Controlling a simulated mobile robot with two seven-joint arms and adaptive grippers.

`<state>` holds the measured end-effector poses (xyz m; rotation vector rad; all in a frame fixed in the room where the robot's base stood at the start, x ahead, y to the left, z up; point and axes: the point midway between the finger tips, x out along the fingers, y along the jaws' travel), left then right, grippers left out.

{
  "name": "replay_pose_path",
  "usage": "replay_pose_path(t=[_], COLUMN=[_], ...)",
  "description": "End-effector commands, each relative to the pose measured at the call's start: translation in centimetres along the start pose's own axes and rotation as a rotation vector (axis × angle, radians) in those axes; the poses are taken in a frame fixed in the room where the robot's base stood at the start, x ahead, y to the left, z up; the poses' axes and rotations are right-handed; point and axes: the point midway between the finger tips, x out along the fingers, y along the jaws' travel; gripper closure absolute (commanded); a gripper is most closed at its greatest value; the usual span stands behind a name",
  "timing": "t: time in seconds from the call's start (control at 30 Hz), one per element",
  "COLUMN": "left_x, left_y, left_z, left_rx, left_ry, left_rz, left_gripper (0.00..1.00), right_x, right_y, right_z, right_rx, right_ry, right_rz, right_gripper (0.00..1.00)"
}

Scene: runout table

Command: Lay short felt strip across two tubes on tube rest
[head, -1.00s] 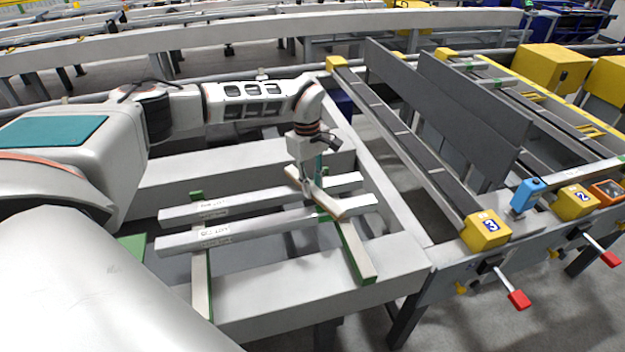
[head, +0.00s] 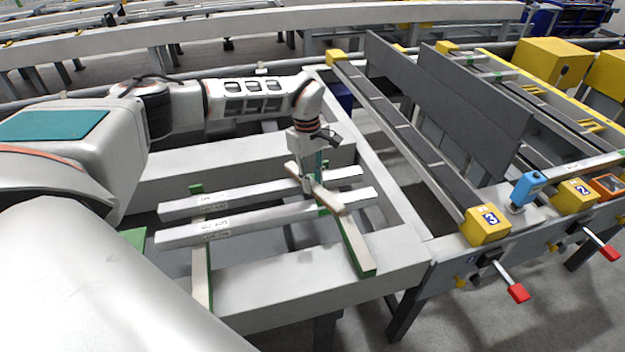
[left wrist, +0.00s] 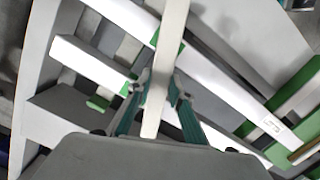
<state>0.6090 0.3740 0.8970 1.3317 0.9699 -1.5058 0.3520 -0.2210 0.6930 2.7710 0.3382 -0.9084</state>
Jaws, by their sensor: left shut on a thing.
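The felt strip (head: 330,200) is a short pale beige bar. My left gripper (head: 310,186) is shut on it near its middle. In the head view the strip crosses over the right-hand part of the far tube (head: 240,196) and near tube (head: 265,216); I cannot tell whether it touches them. The pale tubes lie side by side across the green-edged tube rest bars (head: 357,247). In the left wrist view the strip (left wrist: 168,35) runs between the teal fingers (left wrist: 158,92), crossing above the white tubes (left wrist: 95,65). My right gripper is not in view.
A pale frame (head: 310,280) surrounds the rest. To the right stands a runout table with dark upright plates (head: 470,90), a yellow numbered block (head: 487,226) and red-handled levers (head: 518,293). A gap lies between the two tubes.

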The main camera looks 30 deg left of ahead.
Motion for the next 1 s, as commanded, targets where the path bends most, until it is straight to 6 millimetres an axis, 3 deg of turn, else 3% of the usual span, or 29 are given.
replay_pose_path(t=[0.17,0.2,0.27,0.67,0.77,1.0], left_x=[0.3,0.3,0.3,0.0,-1.0,-5.7], left_y=[0.0,0.0,0.0,0.0,0.1,0.1], left_z=[0.0,0.0,0.0,-0.1,-0.1,-0.1], left_rx=[0.0,0.0,0.0,0.0,0.0,0.0], left_ry=[0.0,0.0,0.0,0.0,0.001,0.001], left_rz=[0.0,0.0,0.0,0.001,0.003,0.004], left_gripper=[1.0,0.75,0.6,0.6,0.6,0.6], right_x=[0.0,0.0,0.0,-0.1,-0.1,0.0], right_y=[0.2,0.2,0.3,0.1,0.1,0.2], right_z=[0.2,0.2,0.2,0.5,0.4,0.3], right_rx=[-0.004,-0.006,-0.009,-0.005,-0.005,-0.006], right_ry=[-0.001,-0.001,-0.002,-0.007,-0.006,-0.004], right_rz=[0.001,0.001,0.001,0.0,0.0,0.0], right_gripper=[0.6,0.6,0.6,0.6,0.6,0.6])
